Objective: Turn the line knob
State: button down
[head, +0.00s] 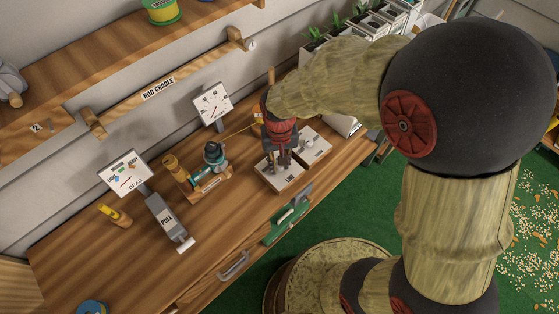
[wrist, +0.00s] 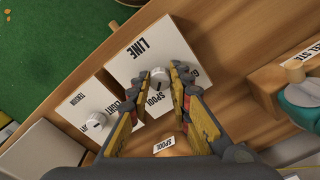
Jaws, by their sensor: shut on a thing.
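The line box, a white-topped block lettered LINE (wrist: 140,50), stands on the workbench. Its pale round line knob (wrist: 160,76) shows between my fingertips in the wrist view. My gripper (wrist: 161,80) is shut on this knob, one finger on each side. In the head view my gripper (head: 279,160) points down over the line box (head: 289,180) and hides the knob. Lettering beside the knob is partly covered by the fingers.
A similar tension box (head: 314,145) with its own knob (wrist: 95,120) stands close beside. Bare bench (head: 105,260) lies at the front left.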

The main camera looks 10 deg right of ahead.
dwell(0.4)
jog(key=c, duration=1.6)
grip_release()
notch_tip(320, 180, up, 12)
jog(key=shift+r, duration=0.1)
